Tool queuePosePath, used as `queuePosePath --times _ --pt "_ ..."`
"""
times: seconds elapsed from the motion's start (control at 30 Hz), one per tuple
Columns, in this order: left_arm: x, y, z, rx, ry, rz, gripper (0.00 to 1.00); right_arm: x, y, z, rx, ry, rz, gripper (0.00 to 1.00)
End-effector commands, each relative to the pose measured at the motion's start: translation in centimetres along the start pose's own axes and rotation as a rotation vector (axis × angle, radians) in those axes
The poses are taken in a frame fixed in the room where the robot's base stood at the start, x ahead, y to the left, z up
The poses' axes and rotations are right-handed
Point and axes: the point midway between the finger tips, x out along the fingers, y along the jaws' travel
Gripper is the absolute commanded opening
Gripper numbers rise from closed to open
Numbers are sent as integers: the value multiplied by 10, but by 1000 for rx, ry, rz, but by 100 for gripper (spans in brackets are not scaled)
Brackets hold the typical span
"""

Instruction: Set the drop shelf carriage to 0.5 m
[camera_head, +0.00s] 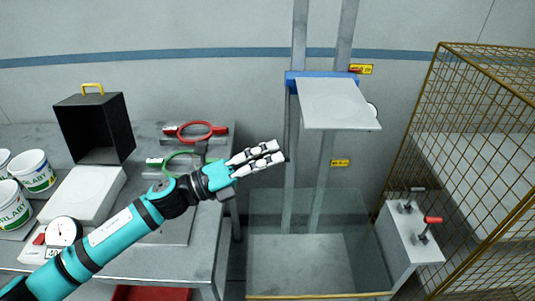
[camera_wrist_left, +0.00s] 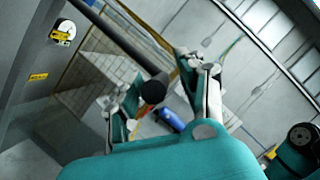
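The drop shelf carriage has a blue bracket (camera_head: 294,80) and a flat pale shelf plate (camera_head: 337,104). It sits high on two upright grey rails (camera_head: 325,165) against the wall in the head view. A yellow label (camera_head: 361,69) is beside the bracket, and another (camera_head: 340,162) is lower down. My left gripper (camera_head: 279,152) is left of the rails, below the shelf plate. My right gripper is not in view.
A box with a black-handled lever (camera_head: 417,190) and a red-handled lever (camera_head: 433,220) stands right of the clear-walled bin (camera_head: 300,293). A yellow mesh cage (camera_head: 480,90) is at right. A cluttered grey bench (camera_head: 205,255) is at left.

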Motion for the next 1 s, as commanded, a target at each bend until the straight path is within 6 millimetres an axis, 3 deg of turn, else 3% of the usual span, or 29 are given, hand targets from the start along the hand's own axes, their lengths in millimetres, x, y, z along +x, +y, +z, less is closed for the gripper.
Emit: queuePosePath --times 0.17,0.47,1.0 --pt "0 0 0 0 0 0 39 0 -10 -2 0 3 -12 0" --pt "0 0 0 -1 -1 0 0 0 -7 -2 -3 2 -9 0" --pt "-2 6 -4 -2 -1 1 0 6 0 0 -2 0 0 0"
